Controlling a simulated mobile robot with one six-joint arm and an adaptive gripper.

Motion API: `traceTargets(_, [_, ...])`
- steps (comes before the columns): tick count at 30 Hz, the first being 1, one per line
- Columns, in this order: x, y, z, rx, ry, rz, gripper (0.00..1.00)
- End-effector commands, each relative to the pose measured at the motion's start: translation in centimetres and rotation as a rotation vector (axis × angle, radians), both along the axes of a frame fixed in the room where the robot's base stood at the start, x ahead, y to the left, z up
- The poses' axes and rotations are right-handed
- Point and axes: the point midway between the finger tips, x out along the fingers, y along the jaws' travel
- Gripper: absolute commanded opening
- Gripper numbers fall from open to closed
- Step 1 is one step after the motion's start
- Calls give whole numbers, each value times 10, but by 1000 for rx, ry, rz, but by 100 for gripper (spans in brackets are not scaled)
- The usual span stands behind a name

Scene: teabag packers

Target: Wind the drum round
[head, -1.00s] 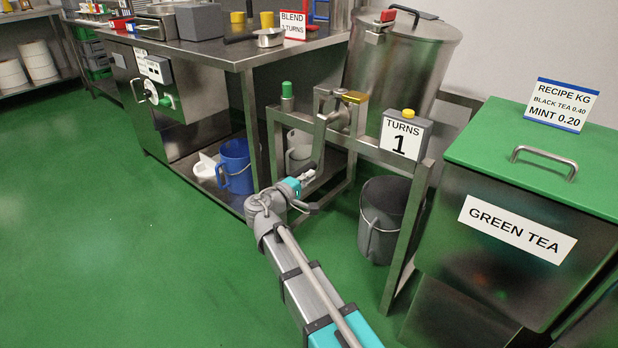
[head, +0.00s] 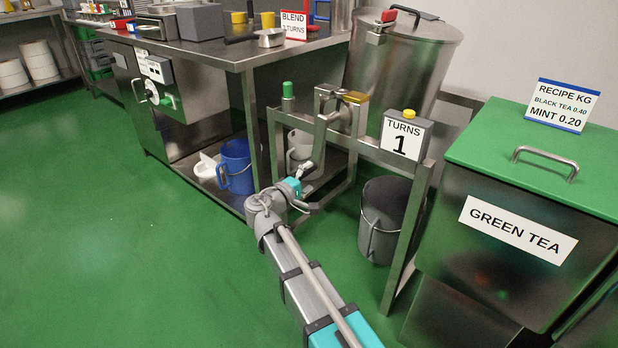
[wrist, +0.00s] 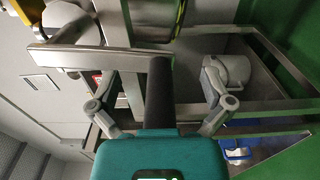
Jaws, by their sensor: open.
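The steel drum (head: 402,62) stands tilted in a metal frame at the upper middle of the head view. Its crank arm (head: 319,140) hangs down from the hub at the front of the frame. The turn counter (head: 402,138) beside it reads "TURNS 1". My gripper (head: 300,184) is low by the crank's lower end. In the wrist view the dark crank grip (wrist: 158,90) lies between the spread fingers of my gripper (wrist: 160,88), with a visible gap on both sides. The grip's contact with the palm cannot be told.
A bench (head: 240,50) stands at left, with a "BLEND" turns sign (head: 293,25) on it. A blue jug (head: 236,168) is on its lower shelf. A grey bucket (head: 383,222) stands under the frame. A green-lidded tea bin (head: 478,165) is at right. The left floor is clear.

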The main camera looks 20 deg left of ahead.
Motion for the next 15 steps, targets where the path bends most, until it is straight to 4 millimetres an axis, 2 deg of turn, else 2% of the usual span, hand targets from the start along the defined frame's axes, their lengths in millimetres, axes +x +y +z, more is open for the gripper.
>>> traceTargets(15, [10,22,2,0,0,0,100])
